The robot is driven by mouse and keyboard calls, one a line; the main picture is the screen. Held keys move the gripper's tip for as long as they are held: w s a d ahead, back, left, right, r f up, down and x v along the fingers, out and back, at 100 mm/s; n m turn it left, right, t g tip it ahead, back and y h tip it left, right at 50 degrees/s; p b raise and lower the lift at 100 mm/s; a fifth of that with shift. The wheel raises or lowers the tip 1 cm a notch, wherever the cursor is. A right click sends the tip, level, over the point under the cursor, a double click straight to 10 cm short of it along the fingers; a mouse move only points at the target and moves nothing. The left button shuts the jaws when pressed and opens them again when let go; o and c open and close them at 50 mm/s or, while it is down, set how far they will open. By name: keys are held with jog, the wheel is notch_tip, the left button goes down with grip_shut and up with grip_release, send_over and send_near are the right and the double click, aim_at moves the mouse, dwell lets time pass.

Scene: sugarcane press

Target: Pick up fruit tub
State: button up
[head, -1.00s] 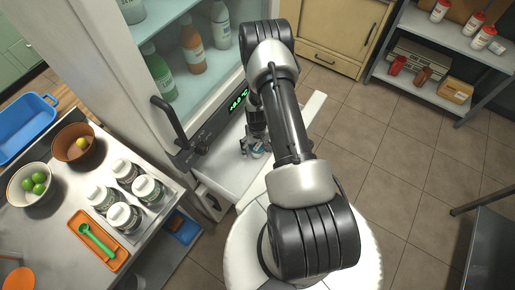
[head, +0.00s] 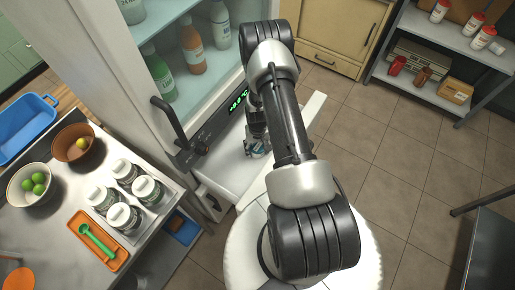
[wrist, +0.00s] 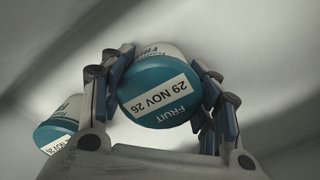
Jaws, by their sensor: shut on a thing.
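The fruit tub (wrist: 160,92) has a teal lid with a white label reading "FRUIT" and "29 NOV 26" and a white body. It sits between the fingers of my gripper (wrist: 160,72) in the wrist view, and the fingers are shut on it from both sides. A second teal-lidded tub (wrist: 62,128) with a white label is partly visible at the left, beside the left finger. In the head view my gripper (head: 257,150) is low in the white open drawer (head: 225,175) below the glass-fronted fridge. The tub is mostly hidden there by my arm.
The fridge door handle (head: 170,120) stands out left of the drawer. A steel counter (head: 60,215) at the left holds bowls, several white-lidded jars (head: 125,215) and an orange tray (head: 97,240). A shelf (head: 440,80) stands at the upper right. The tiled floor right of the drawer is clear.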

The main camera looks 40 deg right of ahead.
aim_at(257, 145)
notch_tip(257, 145, up, 20)
jog(key=p, duration=0.4)
dwell(0.5)
jog(key=shift+r, duration=0.1)
